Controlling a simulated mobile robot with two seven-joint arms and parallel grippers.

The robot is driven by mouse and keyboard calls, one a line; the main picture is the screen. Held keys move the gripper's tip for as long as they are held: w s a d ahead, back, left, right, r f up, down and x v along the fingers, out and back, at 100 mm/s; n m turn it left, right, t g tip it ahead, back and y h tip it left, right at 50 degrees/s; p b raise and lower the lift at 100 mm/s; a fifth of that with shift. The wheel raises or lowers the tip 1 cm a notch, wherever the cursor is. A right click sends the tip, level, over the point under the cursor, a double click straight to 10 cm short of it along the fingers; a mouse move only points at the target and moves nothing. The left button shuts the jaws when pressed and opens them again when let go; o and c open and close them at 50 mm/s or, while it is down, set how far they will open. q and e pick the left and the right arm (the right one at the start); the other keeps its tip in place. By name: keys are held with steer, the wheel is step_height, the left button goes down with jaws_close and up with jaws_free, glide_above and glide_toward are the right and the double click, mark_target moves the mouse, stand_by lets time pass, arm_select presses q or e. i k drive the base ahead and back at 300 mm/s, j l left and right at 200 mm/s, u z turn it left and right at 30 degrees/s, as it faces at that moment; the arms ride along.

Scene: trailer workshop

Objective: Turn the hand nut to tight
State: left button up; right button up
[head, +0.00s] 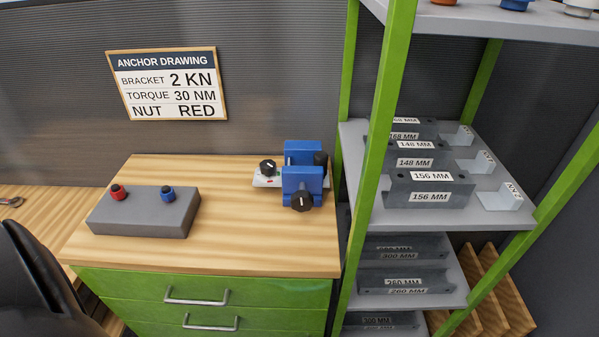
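A grey block (145,217) on the wooden bench top carries a red hand nut (118,192) at its left and a blue hand nut (168,193) to the right. A blue clamp-like fixture (302,170) stands at the bench's right side. A black knob (302,201) with a white mark is on its front. Another black knob (267,167) with a white mark sits on a light plate (266,182) to its left. A dark round part at its right is partly hidden. I cannot tell how tight any nut is. Neither gripper is in view.
A sign (168,83) on the wall reads bracket 2 kN, torque 30 Nm, nut red. A green-posted shelf (375,130) with labelled grey brackets (430,190) stands close to the bench's right edge. The bench (235,235) is clear between block and fixture. Green drawers (205,292) are below.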

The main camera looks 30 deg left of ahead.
mark_target(268, 167)
steer(key=u, duration=1.3)
steer(key=z, duration=0.15)
